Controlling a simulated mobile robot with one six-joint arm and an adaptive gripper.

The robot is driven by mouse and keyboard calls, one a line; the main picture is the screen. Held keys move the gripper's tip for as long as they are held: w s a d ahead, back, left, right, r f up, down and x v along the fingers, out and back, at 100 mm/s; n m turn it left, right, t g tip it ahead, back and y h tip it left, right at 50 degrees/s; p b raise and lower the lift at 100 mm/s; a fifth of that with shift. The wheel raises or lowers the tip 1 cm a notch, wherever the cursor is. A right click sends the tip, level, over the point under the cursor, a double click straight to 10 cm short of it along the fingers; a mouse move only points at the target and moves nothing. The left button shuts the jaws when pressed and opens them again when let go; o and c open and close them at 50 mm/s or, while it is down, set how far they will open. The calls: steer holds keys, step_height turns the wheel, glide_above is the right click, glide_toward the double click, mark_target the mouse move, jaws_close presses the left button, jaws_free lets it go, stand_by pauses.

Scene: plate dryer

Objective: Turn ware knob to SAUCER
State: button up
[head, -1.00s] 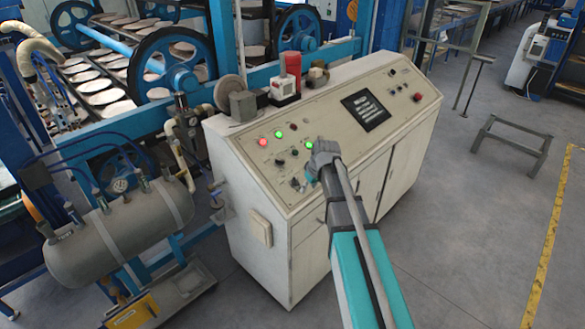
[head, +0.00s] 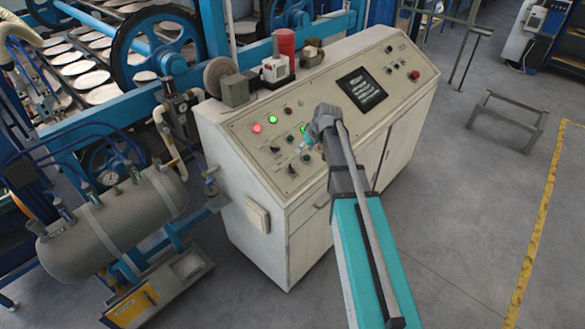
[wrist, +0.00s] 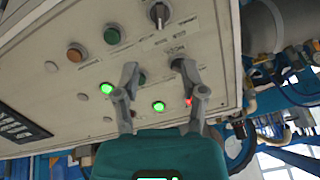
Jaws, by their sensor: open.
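The slanted control panel (head: 330,112) has several selector knobs and lamps. A dark selector knob (head: 292,169) sits near its lower left; in the wrist view a selector knob with a pale pointer (wrist: 159,14) shows at the top, on a label plate too small to read. Another dark knob (head: 275,149) lies a little further up the panel. I cannot tell which is the ware knob. My gripper (wrist: 157,72) is open and empty over the panel, its fingers apart on both sides of a dark control. One fingertip partly hides another knob. Contact cannot be told.
Lit green lamps (wrist: 158,106) and a red lamp (wrist: 188,102) lie near the fingers. Green (wrist: 112,35) and orange (wrist: 76,52) buttons are beside them. A screen (head: 362,89) is to the right.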

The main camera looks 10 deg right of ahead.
mark_target(293, 168)
steer(key=b+x, duration=1.2)
steer(key=x, duration=0.1)
steer(key=shift+a+f, duration=0.1)
steer(key=shift+f, duration=0.15)
stand_by(0.4)
